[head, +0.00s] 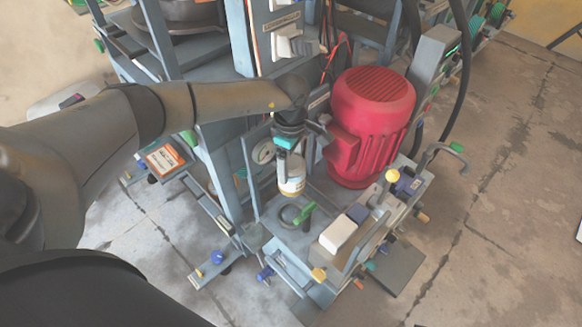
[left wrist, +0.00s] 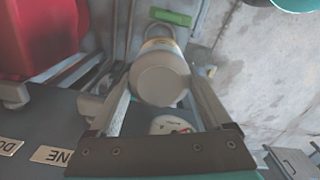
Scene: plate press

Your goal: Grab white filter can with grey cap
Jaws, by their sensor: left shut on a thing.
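The white filter can with a grey cap (head: 291,178) hangs upright below my left gripper (head: 289,158), beside the red motor. My left gripper is shut on the can near its cap. In the left wrist view the round grey cap (left wrist: 160,80) faces the camera, with a finger on each side, and a yellowish-white band shows beyond it. The can appears to be above the blue-grey machine base. My right gripper is not in view.
The large red motor (head: 371,125) stands close to the right of the can. A round gauge (head: 263,152) and frame post are close on its left. A green handle (head: 304,213) and a white block (head: 338,234) sit below and to the right.

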